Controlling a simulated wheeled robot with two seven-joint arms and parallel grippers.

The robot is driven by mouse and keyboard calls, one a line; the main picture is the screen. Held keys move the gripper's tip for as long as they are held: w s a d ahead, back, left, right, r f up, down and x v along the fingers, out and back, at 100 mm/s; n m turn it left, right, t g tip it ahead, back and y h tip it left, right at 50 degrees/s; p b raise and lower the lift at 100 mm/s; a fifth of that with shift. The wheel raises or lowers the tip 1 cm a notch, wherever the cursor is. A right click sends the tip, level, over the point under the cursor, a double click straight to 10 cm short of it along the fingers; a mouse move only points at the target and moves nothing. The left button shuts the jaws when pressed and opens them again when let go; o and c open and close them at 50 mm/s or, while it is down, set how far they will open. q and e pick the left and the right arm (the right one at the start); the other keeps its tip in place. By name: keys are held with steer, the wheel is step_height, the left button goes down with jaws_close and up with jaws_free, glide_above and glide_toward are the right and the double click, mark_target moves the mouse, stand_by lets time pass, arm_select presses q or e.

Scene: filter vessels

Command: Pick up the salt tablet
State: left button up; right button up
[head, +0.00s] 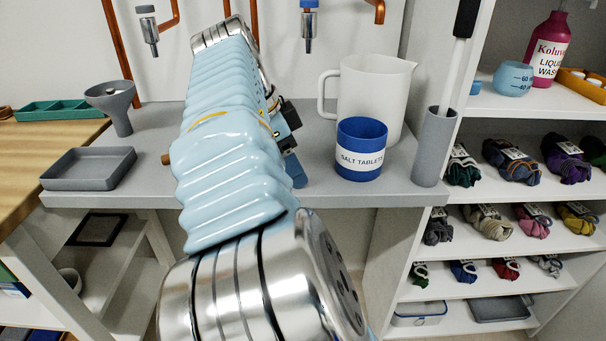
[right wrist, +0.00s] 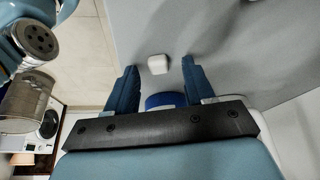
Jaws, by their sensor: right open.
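The salt tablet, a small white rounded block (right wrist: 158,64), lies on the grey counter in the right wrist view. My right gripper (right wrist: 159,66) is open, and its two dark blue fingers show on either side of the tablet in that picture. I cannot tell whether they are level with it; no contact shows. In the head view my right gripper (head: 295,166) is partly hidden behind my own arm, with one blue finger showing left of the tub. The tablet cannot be made out there. A blue tub labelled "SALT TABLETS" (head: 361,145) stands upright on the counter. My left gripper is not in view.
A white jug (head: 372,90) stands behind the tub, and a grey cylindrical holder (head: 434,146) stands right of it. A grey tray (head: 88,168) and a funnel (head: 112,95) are on the left. The grey counter (head: 320,192) has its front edge close by.

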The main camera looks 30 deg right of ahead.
jaws_close()
steer(key=shift+r, duration=0.1)
stand_by(0.3)
